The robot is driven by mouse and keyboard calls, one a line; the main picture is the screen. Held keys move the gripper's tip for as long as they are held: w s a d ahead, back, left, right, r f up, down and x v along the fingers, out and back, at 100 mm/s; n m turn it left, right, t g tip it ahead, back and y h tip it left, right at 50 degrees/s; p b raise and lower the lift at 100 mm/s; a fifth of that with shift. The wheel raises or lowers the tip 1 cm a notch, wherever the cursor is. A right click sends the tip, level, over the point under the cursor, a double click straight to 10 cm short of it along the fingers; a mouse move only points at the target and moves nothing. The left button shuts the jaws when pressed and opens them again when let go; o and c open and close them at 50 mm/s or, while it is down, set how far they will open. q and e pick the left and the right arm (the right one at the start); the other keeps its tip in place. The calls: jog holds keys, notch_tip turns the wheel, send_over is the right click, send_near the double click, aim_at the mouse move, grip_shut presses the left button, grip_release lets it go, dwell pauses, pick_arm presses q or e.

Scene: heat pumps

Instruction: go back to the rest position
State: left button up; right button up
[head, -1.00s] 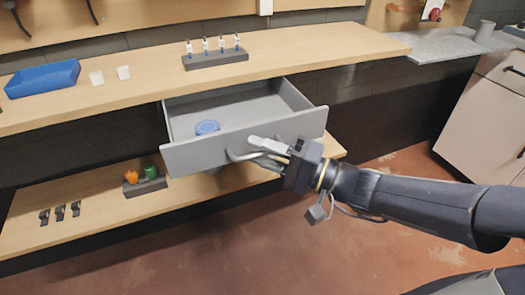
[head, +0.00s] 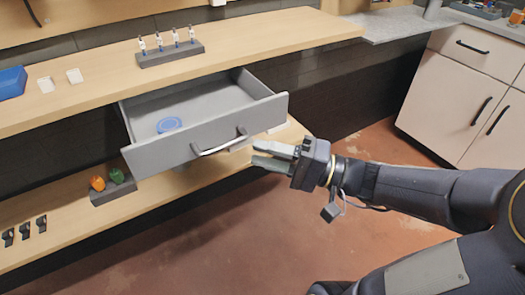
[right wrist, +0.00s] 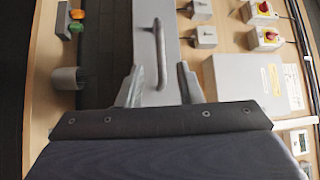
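My right gripper (head: 258,152) is open and empty, a little to the right of the grey drawer (head: 190,150). Its two fingers are spread in the right wrist view (right wrist: 160,88), with the drawer handle (right wrist: 161,52) ahead of them. A small gap shows between the fingertips and the handle (head: 222,144) in the head view. The drawer is pulled out under the wooden worktop, with a round blue object (head: 169,125) inside. My left gripper is out of view.
The worktop (head: 250,42) carries a dark rack (head: 170,54) of small bottles, two white pieces and a blue tray (head: 12,82). The lower shelf (head: 70,215) holds a small block with orange and green items. Open floor lies in front.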

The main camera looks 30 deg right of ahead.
jog(key=shift+a, duration=0.1)
jog(key=s+a+f+n+g+h, duration=0.5)
jog(key=s+a+f+g, duration=0.1)
jog(key=s+f+g, duration=0.35)
jog(key=d+f+t+h, duration=0.2)
jog(key=d+h, duration=0.3)
notch_tip(320, 180, up, 28)
jog(key=p, duration=2.8)
jog(key=shift+d, duration=0.2)
